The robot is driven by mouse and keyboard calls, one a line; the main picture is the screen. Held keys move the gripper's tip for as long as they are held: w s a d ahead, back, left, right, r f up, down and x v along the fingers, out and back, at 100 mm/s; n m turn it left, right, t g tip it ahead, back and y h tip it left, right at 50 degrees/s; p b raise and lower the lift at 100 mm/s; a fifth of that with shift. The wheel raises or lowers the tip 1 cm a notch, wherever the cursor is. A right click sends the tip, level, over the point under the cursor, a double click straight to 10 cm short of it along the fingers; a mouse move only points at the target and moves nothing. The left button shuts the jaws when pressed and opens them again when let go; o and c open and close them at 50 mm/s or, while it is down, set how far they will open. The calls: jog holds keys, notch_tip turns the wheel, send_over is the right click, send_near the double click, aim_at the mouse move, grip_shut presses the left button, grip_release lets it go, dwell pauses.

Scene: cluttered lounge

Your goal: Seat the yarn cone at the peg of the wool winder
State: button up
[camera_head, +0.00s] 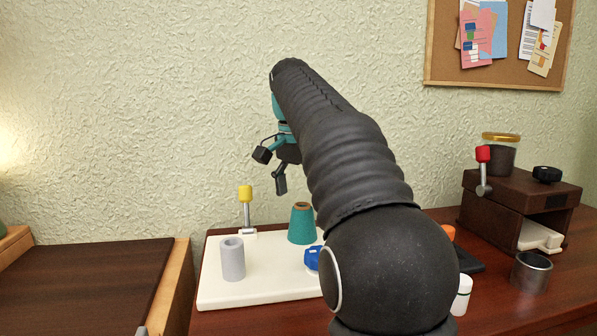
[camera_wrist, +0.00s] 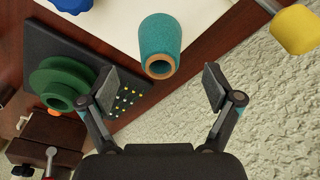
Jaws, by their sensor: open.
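The teal yarn cone (camera_head: 301,225) stands upright on a white board (camera_head: 265,287), its narrow brown-rimmed top upward. My gripper (camera_head: 271,170) is open and empty, above the cone and slightly to its left in the head view. In the wrist view the cone (camera_wrist: 160,40) shows just beyond the gap between my spread fingertips (camera_wrist: 160,85), touching neither. A grey upright cylinder (camera_head: 232,259) stands on the board left of the cone; I cannot tell whether it is the winder's peg. A yellow-topped lever (camera_head: 246,206) rises at the board's back.
A blue knob (camera_head: 312,258) is partly behind my arm. At right stand a brown grinder box (camera_head: 515,205), a metal cup (camera_head: 531,272) and a white bottle (camera_head: 462,295). A textured wall is behind.

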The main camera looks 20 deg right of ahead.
aim_at(299, 210)
jog(key=shift+s+a+r, duration=0.1)
jog(key=shift+a+r, duration=0.05)
jog(key=shift+r, duration=1.2)
jog(key=shift+s+a+r, duration=0.1)
jog(key=shift+r, duration=1.25)
